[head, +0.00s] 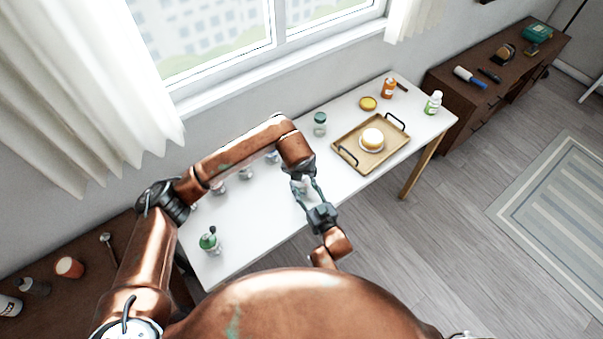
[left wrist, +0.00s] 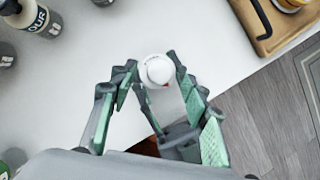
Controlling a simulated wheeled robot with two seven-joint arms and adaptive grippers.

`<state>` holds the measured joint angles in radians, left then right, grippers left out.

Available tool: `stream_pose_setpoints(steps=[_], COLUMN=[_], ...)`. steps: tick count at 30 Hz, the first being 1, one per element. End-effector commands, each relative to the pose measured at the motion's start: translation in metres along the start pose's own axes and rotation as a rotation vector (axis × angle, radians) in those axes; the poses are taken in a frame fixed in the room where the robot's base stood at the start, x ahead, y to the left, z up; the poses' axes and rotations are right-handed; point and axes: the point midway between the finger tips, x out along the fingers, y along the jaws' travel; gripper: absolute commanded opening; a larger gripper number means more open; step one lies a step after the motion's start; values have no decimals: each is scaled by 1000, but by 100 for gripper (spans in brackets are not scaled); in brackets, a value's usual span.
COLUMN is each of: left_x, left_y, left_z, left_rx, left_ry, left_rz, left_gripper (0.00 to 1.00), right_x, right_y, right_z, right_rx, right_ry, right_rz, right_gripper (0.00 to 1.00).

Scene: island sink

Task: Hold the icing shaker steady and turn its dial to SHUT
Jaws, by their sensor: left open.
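The icing shaker is a small white container. In the left wrist view its round white top (left wrist: 158,71) faces the camera, with a small red mark beside it. In the head view the shaker (head: 305,183) shows as a small white patch near the table's front edge, mostly covered by the grippers. My right gripper (head: 307,187) comes from below with its green-padded fingers around the shaker's body. My left gripper (left wrist: 153,78) is open above the shaker, a finger to either side of its top. Any dial lettering is too small to read.
A tray (head: 345,136) with a yellow-and-white cake (head: 372,139) stands at right on the white table. A green-lidded jar (head: 320,124) is behind. Several small jars line the table behind my left arm, and a green-topped bottle (head: 209,241) stands at its left end.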

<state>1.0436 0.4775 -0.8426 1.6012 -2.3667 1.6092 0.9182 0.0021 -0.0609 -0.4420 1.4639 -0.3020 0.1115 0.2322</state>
Motion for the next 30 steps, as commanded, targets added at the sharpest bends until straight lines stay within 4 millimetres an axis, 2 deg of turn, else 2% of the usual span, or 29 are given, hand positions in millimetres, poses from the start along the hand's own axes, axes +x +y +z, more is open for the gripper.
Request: stream_pose_setpoints(steps=[6, 12, 18, 29, 30], left_x=[-48, -80, -93, -94, -94], left_y=[0, 0, 0, 0, 0], left_z=[2, 1, 0, 0, 0], left_rx=[2, 1, 0, -1, -1], left_ry=[-4, -3, -1, 0, 0], left_rz=[0, 1, 1, 0, 0], left_gripper=[43, 43, 43, 43, 43], right_x=[0, 0, 0, 0, 0], right_y=[0, 0, 0, 0, 0], right_z=[1, 1, 1, 0, 0], right_rx=[0, 0, 0, 0, 0], right_ry=[-2, -1, -1, -1, -1], right_rz=[0, 0, 0, 0, 0], right_gripper=[13, 13, 13, 13, 43])
